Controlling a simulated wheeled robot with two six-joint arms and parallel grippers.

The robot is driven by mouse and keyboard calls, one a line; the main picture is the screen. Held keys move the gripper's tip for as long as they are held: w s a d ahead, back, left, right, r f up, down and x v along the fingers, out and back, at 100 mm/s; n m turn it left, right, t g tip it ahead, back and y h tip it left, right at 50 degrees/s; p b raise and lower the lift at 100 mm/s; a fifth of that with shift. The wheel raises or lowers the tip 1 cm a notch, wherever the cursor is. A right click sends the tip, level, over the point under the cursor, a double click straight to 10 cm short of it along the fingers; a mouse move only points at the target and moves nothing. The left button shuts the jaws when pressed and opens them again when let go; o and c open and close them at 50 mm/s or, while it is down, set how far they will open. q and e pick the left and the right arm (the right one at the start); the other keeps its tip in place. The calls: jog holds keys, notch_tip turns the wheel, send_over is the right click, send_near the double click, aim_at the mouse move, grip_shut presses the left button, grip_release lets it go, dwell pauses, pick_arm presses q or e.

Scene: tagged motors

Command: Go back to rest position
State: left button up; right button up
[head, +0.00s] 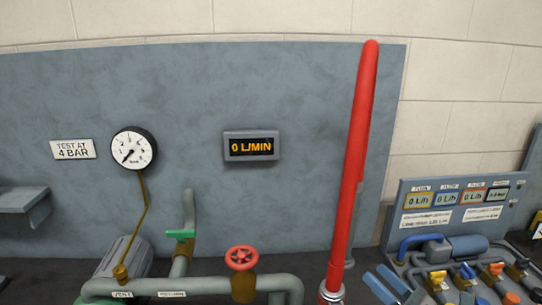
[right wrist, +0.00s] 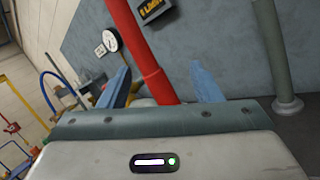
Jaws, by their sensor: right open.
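My right gripper (head: 376,274) shows at the bottom of the head view, just right of a tall red pipe (head: 357,160). Its two blue fingers are apart with nothing held between them. In the right wrist view the open fingers (right wrist: 160,72) frame the red pipe (right wrist: 142,50), which stands beyond them; the gripper body hides its lower end. In the head view a gap shows between the fingertips and the pipe. My left gripper is in neither view.
A red valve wheel (head: 241,258) on grey piping, a pressure gauge (head: 134,148) and a "0 L/MIN" display (head: 252,146) are at the panel. A metering station (head: 455,215) with hoses and coloured valves stands at the right. A grey pipe (right wrist: 275,50) rises at right in the wrist view.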

jog(key=s+d+f+m+h, duration=0.2)
jog(key=d+f+m+h, duration=0.25)
jog(key=m+h, duration=0.6)
jog(key=s+d+f+m+h, duration=0.35)
jog(key=d+m+h, duration=0.25)
jog(key=m, duration=1)
jog(key=s+a+f+m+g+y, duration=0.2)
jog(key=s+a+f+m+g, duration=0.25)
jog(key=s+f+g, duration=0.35)
jog(key=s+a+f+m+g+y, duration=0.2)
jog(key=s+a+f+m+g, duration=0.3)
jog(key=s+f, duration=0.4)
jog(key=s+d+f+m+g, duration=0.1)
jog(key=d+f, duration=0.1)
jog(key=f, duration=1.3)
jog(key=s+d+f+g, duration=0.1)
jog(key=d+f, duration=0.1)
jog(key=f, duration=1.3)
jog(key=s+d+f+g, duration=0.1)
jog(key=s+f, duration=1.7)
jog(key=shift+d+m, duration=0.15)
jog(key=shift+m, duration=0.15)
